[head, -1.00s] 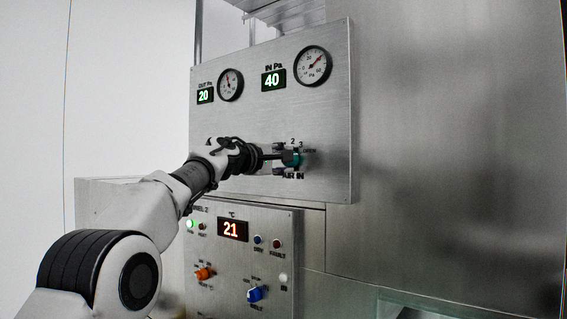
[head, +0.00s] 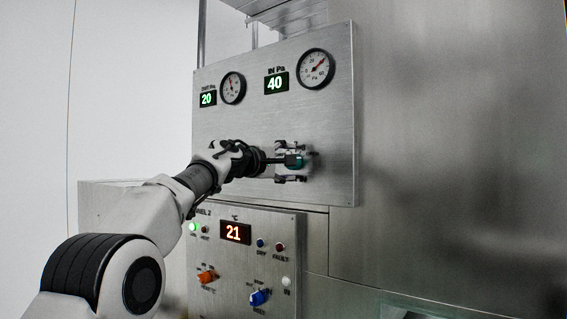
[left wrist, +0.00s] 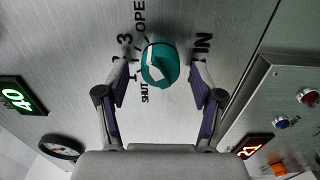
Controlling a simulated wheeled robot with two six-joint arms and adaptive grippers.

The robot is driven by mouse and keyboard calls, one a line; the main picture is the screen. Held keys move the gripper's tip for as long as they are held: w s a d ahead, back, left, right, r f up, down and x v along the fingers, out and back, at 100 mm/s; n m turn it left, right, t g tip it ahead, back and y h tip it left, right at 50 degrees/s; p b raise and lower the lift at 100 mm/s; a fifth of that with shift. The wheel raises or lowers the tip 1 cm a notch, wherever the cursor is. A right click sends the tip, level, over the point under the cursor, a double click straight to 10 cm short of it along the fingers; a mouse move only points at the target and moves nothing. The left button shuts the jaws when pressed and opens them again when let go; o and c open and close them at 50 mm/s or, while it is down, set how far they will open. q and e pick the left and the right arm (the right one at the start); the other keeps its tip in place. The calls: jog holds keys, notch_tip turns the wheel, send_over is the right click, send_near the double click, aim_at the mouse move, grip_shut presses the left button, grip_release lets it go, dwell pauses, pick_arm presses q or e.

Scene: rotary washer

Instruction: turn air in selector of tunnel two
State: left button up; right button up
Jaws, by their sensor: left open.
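The teal AIR IN selector knob (head: 295,162) sits on the upper steel panel, beside my left gripper's fingers. In the left wrist view the knob (left wrist: 160,64) lies between the two fingers, with a visible gap on each side. A white mark shows on its face. The left gripper (head: 291,163) is open, with one finger above and one below the knob in the head view. Its fingers also show in the left wrist view (left wrist: 160,78). Printed SHUT, numbers and OPEN surround the knob; the gripper hides part of the lettering. My right gripper is not in view.
Above are the OUT gauge (head: 233,88) and IN gauge (head: 316,69), with displays reading 20 and 40. Below, the TUNNEL 2 panel has a temperature display (head: 236,232) reading 21, an orange knob (head: 207,277) and a blue knob (head: 259,297). Bare steel lies to the right.

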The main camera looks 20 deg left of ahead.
pick_arm(q)
jog(key=v, duration=0.8)
jog(key=w+d+f+n+g+b, duration=0.1)
jog(key=w+d+f+n+g, duration=0.15)
jog(key=f+n, duration=0.85)
jog(key=w+d+f+n+g+b, duration=0.1)
jog(key=w+d+f+n+g, duration=0.15)
jog(key=f, duration=1.65)
jog(key=s+d+f+n+g, duration=0.1)
jog(key=s+f+n, duration=0.2)
jog(key=f+n, duration=0.5)
jog(key=s+d+f+n+g, duration=0.1)
jog(key=s+f+n, duration=0.25)
jog(key=f, duration=0.75)
jog(key=s+f+n+g, duration=0.1)
jog(key=s+f+n, duration=0.35)
jog(key=f, duration=0.55)
jog(key=s+a+f+n+g+y+b, duration=0.1)
jog(key=s+f+n+g+y+b, duration=0.2)
jog(key=s+f+n, duration=1.6)
jog(key=s+a+f+n+g+y, duration=0.1)
jog(key=s+a+f+n+g, duration=0.1)
jog(key=s, duration=0.9)
jog(key=s+a+f+n+g+y, duration=0.2)
jog(key=s+f+n+g, duration=0.2)
jog(key=s+n, duration=0.4)
jog(key=s+f, duration=0.1)
jog(key=s, duration=0.3)
jog(key=shift+a+f, duration=0.2)
jog(key=shift+f, duration=0.15)
